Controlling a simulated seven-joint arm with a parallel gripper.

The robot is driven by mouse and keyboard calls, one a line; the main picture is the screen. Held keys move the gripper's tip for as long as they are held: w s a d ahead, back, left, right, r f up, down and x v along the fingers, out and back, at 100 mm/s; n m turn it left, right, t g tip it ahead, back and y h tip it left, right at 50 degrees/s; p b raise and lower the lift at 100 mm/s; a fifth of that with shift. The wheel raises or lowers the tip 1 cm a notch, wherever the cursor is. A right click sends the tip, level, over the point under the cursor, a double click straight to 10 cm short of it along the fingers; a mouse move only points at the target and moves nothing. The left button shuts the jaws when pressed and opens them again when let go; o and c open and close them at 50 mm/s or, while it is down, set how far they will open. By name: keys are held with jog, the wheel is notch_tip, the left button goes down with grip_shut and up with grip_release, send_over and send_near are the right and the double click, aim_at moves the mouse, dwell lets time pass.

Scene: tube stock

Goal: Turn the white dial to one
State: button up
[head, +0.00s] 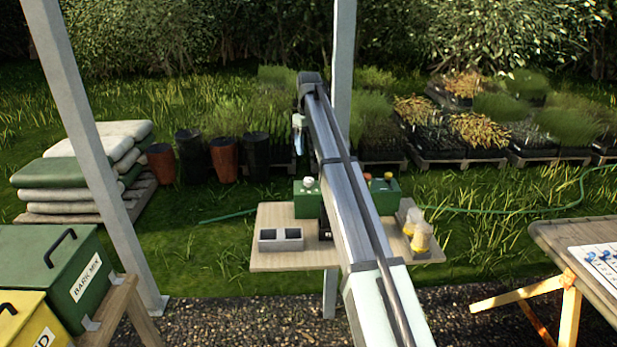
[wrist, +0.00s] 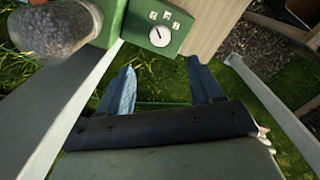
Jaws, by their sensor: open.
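The white dial (wrist: 163,35) is at the top centre of the wrist view. It is round and flat, with a dark pointer line, on a green box (wrist: 150,14). Small pale labels (wrist: 165,16) lie beyond the dial; I cannot read them. My gripper (wrist: 163,88) is open, its two blue fingers apart and empty, below the dial in the picture and not touching it. In the head view my gripper (head: 299,140) hangs above the left green box (head: 306,205), which has a pale knob (head: 309,182) on top. My arm hides part of the board's middle.
The wooden board (head: 300,258) holds a grey two-cell block (head: 281,240), a right green box (head: 384,195) with an orange knob (head: 388,176), and yellow-filled containers (head: 421,240). A blurred grey rounded thing (wrist: 52,25) is close at the wrist view's upper left. A metal post (head: 343,50) rises behind.

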aim_at(309, 179)
notch_tip(309, 179, down, 12)
jog(key=shift+f, duration=0.2)
dwell(0.4)
jog(key=shift+c, duration=0.4)
jog(key=c, duration=1)
